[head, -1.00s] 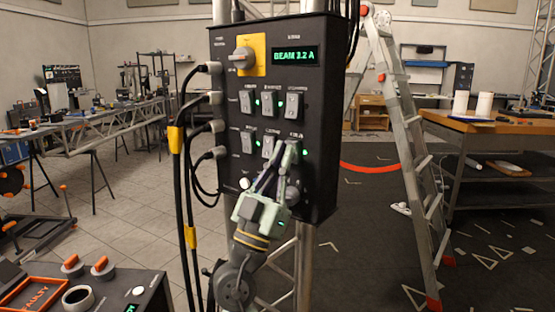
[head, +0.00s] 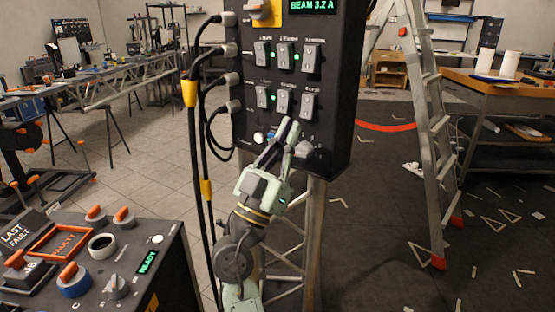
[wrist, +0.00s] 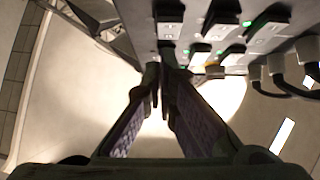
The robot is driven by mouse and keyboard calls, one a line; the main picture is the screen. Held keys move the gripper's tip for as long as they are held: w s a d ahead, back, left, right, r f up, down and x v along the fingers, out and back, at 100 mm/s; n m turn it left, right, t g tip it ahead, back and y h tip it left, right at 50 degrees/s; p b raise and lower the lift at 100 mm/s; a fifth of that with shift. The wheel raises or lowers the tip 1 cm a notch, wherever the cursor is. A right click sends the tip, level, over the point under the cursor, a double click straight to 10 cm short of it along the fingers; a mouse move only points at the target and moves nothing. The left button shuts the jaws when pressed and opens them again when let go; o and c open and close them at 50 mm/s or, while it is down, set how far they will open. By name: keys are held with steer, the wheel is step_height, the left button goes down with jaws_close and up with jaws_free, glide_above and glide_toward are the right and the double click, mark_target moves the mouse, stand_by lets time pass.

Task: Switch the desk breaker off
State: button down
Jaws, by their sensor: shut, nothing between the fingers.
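The black breaker panel (head: 340,130) hangs on a truss, with two rows of three grey rocker switches. Their labels are too small to read, so I cannot tell which is the desk breaker. The lower right switch (head: 308,104) shows no green lamp that I can make out; green lamps glow beside several others. My gripper (head: 287,130) is shut and empty, its tips in front of the panel just below the lower row. In the wrist view the closed fingertips (wrist: 162,68) lie near one switch (wrist: 168,18), apparently not touching it.
Black cables (head: 202,130) plug into the panel's left side. A console (head: 180,270) with knobs stands at the lower left. A stepladder (head: 432,130) and a wooden workbench (head: 500,82) are at the right. The floor between panel and ladder is mostly open.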

steer(key=v, duration=0.7)
steer(key=shift+r, duration=0.1)
